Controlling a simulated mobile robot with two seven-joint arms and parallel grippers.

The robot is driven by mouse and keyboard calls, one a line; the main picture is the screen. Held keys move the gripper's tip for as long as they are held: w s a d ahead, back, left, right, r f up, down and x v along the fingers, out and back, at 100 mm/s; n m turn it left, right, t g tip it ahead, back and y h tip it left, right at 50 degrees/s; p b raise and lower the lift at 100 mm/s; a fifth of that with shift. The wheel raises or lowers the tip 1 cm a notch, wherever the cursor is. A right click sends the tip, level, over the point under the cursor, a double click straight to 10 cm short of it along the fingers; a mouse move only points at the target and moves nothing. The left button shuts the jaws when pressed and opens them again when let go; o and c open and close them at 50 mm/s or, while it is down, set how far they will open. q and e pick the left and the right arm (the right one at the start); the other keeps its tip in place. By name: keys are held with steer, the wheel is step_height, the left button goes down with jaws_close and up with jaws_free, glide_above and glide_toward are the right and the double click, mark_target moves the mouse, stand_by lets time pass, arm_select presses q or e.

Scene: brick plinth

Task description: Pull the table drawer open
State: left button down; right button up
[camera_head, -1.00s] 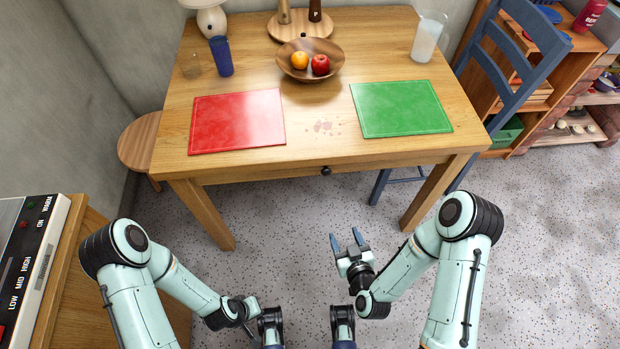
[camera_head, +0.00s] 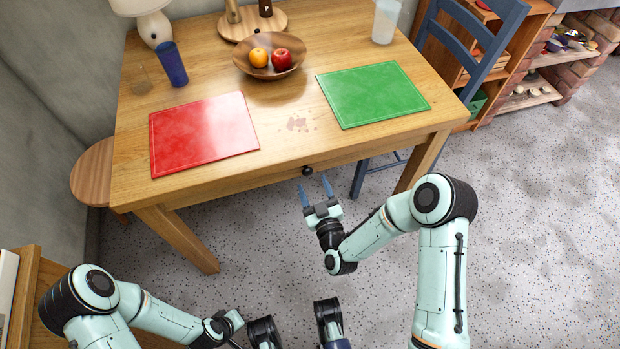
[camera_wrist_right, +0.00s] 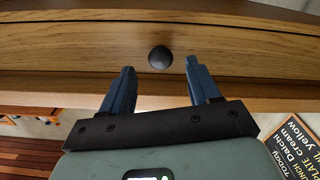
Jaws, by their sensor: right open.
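The wooden table (camera_head: 278,113) stands in front of me. Its drawer front shows in the right wrist view (camera_wrist_right: 95,45) as a wooden panel with a round black knob (camera_wrist_right: 160,57); the knob also shows in the head view (camera_head: 307,171). The drawer looks shut. My right gripper (camera_head: 316,190) is open and empty, just in front of the knob. In the right wrist view, its two blue fingers (camera_wrist_right: 160,78) point at the drawer, the knob lying beyond and between their tips, apparently not touched. My left gripper (camera_head: 232,322) is low at the bottom left, far from the table; its jaws are unclear.
On the table are a red mat (camera_head: 203,135), a green mat (camera_head: 373,94), a fruit bowl (camera_head: 270,70), a blue cup (camera_head: 172,65) and a glass (camera_head: 386,20). A stool (camera_head: 93,172) stands left, a blue chair (camera_head: 480,45) right. The floor before the table is clear.

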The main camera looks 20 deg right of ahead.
mark_target(308, 174)
steer(key=shift+w, duration=1.8)
arm_select(q)
steer(key=shift+w+a+f, duration=0.2)
steer(key=shift+w+f, duration=0.1)
steer(key=shift+w, duration=0.1)
arm_select(e)
jaws_close()
arm_select(q)
steer(key=shift+s, duration=0.15)
arm_select(e)
steer(key=shift+s, duration=0.1)
